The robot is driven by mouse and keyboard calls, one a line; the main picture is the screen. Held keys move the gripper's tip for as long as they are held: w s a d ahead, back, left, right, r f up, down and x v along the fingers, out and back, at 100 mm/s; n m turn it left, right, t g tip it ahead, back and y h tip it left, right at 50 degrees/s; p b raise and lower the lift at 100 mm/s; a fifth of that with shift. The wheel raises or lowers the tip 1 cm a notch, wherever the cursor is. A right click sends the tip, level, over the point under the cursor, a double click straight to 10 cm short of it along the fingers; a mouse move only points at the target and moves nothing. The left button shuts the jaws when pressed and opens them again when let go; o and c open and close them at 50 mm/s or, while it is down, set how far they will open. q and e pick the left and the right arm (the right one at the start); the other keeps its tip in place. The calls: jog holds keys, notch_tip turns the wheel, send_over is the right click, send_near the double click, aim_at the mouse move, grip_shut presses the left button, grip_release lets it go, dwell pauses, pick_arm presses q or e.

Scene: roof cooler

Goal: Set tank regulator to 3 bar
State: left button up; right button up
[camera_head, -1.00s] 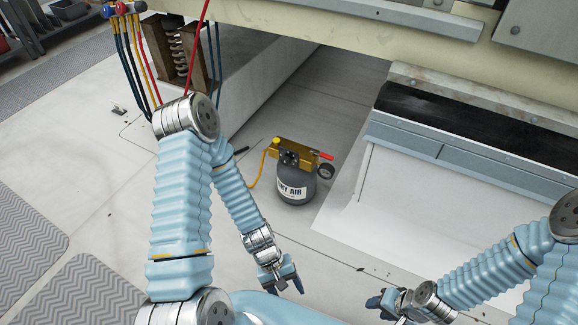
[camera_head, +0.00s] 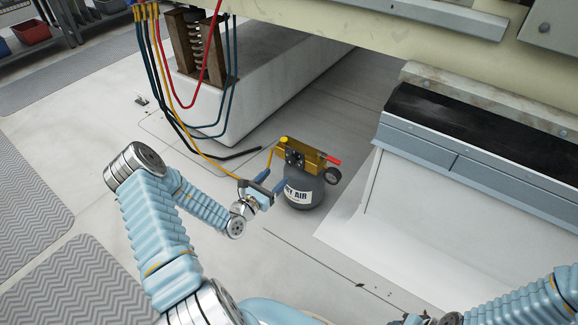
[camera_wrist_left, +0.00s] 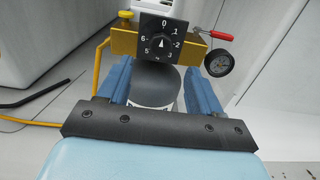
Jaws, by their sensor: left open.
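The dry-air tank (camera_head: 303,190) is a dark grey cylinder with a white label, standing on the floor. A brass block (camera_head: 310,158) on top carries the regulator (camera_head: 294,157), a black square dial. In the left wrist view the regulator dial (camera_wrist_left: 162,40) shows numbers 0 to 6; its white pointer appears to point up at 0. My left gripper (camera_head: 274,179) is open and empty just in front of the tank. In the left wrist view its fingers (camera_wrist_left: 160,75) flank the tank below the dial, apart from the knob. My right gripper (camera_head: 415,319) is mostly cut off at the bottom edge.
A yellow knob (camera_wrist_left: 125,15) and yellow hose sit left of the dial. A red-handled valve (camera_wrist_left: 214,35) and a round gauge (camera_wrist_left: 219,63) sit right. Coloured hoses (camera_head: 190,120) hang at the left. The cooler's white cabinet (camera_head: 400,195) stands right of the tank.

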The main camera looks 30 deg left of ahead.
aim_at(290, 163)
pick_arm(q)
jog(key=w, duration=0.5)
jog(key=w+b, duration=0.1)
jog(key=w, duration=0.2)
jog(key=shift+w+d, duration=0.25)
jog(key=shift+d, duration=0.15)
jog(key=c, duration=1)
jog(key=shift+c, duration=0.2)
